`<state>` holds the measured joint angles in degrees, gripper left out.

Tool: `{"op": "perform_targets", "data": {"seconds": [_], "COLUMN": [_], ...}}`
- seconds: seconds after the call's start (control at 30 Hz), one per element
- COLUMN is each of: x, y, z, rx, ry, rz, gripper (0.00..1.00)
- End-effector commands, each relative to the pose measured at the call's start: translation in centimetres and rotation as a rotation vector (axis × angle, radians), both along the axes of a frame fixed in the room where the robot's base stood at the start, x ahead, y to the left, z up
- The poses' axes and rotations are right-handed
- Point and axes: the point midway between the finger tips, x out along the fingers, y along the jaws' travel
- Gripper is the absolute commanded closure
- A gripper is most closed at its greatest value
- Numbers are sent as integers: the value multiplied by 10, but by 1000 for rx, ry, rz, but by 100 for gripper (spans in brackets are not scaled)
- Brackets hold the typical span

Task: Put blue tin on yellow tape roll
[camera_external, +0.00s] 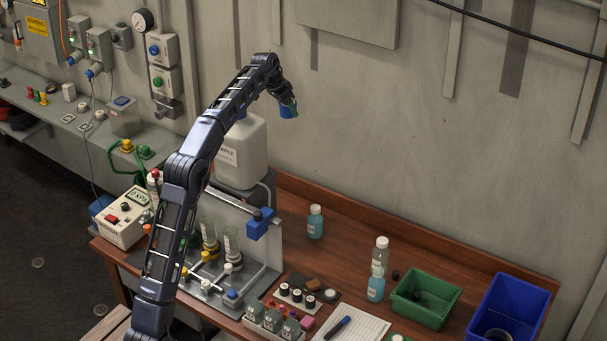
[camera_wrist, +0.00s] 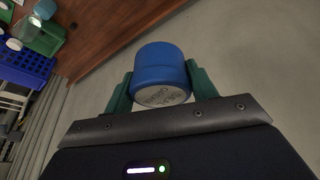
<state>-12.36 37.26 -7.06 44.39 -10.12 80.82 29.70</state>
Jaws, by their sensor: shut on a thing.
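The blue tin (camera_wrist: 162,66) is a short cylinder with a grey, printed end face turned toward the wrist camera. My gripper (camera_wrist: 161,85) is shut on it, with one green finger against each side. In the external view my gripper (camera_external: 287,104) holds the tin (camera_external: 289,112) high above the back of the workbench, in front of the wall and right of a white jug. The tin touches nothing but the fingers. I cannot make out a yellow tape roll in either view.
The wooden workbench (camera_external: 350,235) carries bottles, a tube stand, a green bin (camera_external: 437,292) and a blue bin (camera_external: 520,298) holding a dark ring-shaped item. A white jug (camera_external: 243,150) stands close left of my gripper. Bare bench lies around the rear bottle (camera_external: 315,222).

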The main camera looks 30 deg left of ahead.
Motion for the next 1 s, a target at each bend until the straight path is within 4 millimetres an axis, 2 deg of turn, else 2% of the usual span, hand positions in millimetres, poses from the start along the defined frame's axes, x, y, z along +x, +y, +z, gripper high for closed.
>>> {"op": "perform_targets", "data": {"seconds": [0.03,0.17,0.47,0.93,1.0], "x": [-1,-6,-18,-59,-65], "y": [10,29,94,233,251], "z": [8,25,28,34,25], "rx": [0,0,0,-1,1], "ry": [-2,-2,0,-1,3], "rz": [8,24,144,409,479], "gripper": [68,68,68,68,68]}}
